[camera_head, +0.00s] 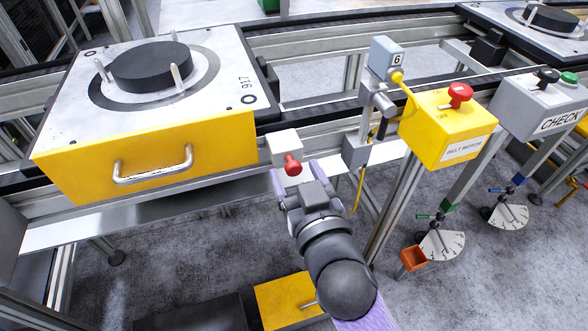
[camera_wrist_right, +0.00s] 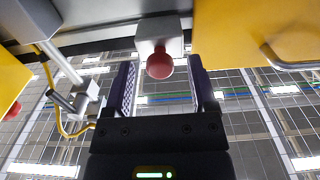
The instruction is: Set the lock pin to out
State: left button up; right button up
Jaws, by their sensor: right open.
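The lock pin shows as a red knob (camera_head: 292,166) on a pale block (camera_head: 284,147) at the conveyor's front edge, just right of the yellow pallet (camera_head: 150,160). My right gripper (camera_head: 297,176) is open at the knob, coming from the near side. In the right wrist view the red knob (camera_wrist_right: 160,65) appears between the two dark fingertips of the gripper (camera_wrist_right: 162,78), with gaps on both sides. Contact is not visible. The knob's shaft is mostly hidden. My left gripper is not in view.
A yellow belt motor box (camera_head: 440,125) with a red button stands right of the pin. A post with a grey sensor box (camera_head: 387,56) and yellow cable is between them. A grey CHECK box (camera_head: 545,108) is farther right.

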jog(key=shift+x, duration=0.85)
grip_shut()
dwell(0.6)
